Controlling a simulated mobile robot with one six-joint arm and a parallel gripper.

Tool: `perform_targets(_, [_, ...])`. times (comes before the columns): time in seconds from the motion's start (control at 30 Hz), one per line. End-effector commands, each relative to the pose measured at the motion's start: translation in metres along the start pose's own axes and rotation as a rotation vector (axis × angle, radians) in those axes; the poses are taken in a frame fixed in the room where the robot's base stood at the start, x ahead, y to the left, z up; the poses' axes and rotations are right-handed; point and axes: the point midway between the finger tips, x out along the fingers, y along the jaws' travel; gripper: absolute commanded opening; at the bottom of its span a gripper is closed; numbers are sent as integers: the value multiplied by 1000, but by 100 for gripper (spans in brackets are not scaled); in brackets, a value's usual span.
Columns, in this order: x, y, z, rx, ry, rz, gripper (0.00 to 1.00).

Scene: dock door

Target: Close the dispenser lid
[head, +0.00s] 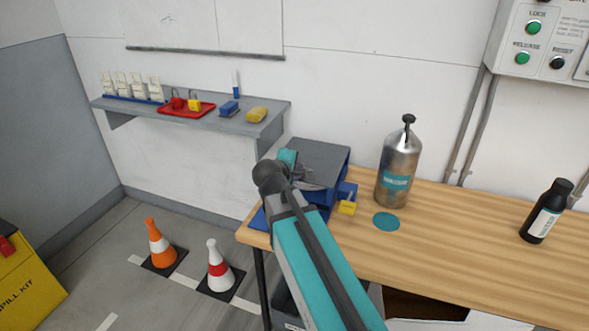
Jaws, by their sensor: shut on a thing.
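The dispenser (343,187) is a blue box at the left end of the wooden bench, with a yellow part low on its right front. Its grey lid (322,157) shows as a flat panel above the blue body. My gripper (308,180) is at the lid's left front edge and is shut on it. My arm and wrist cover much of the dispenser's front, and the fingertips are hard to make out. The lid's exact angle, and any gap under it, cannot be told from here.
A metal bottle (397,172) stands right of the dispenser, behind a teal disc (386,222). A black bottle (545,212) stands farther right on the bench (470,240). A wall shelf (215,122) holds small items. Two cones (219,268) stand on the floor at left.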

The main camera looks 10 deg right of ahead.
Motion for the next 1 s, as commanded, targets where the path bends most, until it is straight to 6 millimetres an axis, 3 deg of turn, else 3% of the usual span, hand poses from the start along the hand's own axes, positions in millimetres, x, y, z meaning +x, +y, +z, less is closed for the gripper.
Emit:
perform_targets(0.03, [3, -11, 2, 3, -8, -23, 15])
perform_targets(0.37, [-3, -11, 2, 3, -7, -22, 15])
perform_targets(0.8, [-60, -6, 0, 1, 0, -8, 15])
perform_targets(1.0, [-70, -5, -1, 2, 0, -4, 15])
